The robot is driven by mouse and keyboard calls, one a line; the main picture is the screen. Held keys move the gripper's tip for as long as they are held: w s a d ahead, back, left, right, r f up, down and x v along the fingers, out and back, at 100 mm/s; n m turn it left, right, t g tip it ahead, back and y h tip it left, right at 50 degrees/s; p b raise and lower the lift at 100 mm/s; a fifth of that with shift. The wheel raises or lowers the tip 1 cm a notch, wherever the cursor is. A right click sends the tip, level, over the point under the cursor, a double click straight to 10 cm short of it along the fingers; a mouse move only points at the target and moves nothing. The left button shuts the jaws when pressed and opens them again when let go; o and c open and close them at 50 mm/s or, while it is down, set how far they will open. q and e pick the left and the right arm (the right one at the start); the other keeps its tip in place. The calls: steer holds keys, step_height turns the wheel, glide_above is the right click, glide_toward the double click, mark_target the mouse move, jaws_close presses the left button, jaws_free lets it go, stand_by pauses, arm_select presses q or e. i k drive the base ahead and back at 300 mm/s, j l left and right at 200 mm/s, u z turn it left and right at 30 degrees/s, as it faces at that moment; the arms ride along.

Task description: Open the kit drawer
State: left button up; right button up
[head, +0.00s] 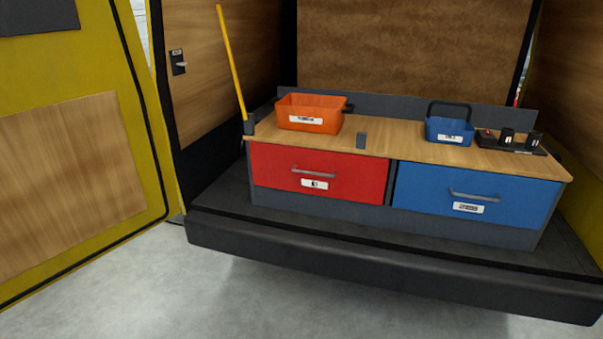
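Two drawers sit side by side in a low cabinet with a wooden top. The left one is a red drawer (345,178) with a grey bar handle and a small white label with a dark mark. The right one is a blue drawer (415,187) with a grey bar handle and a white label. Both fronts look flush with the cabinet, so both appear closed. The label writing is too small to read, so I cannot tell which is the kit drawer. Neither of my grippers shows in the head view.
A yellow pole (232,62) leans at left. A dark bumper ledge (380,270) runs in front; the floor before it is clear. A yellow door (65,60) stands open at left.

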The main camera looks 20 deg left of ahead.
mark_target(358, 178)
steer(key=i+j+u, duration=0.15)
steer(key=i+j, duration=0.2)
steer(key=i, duration=0.15)
steer(key=i+j+u, duration=0.1)
steer(key=i+j, duration=0.15)
steer(key=i, duration=0.2)
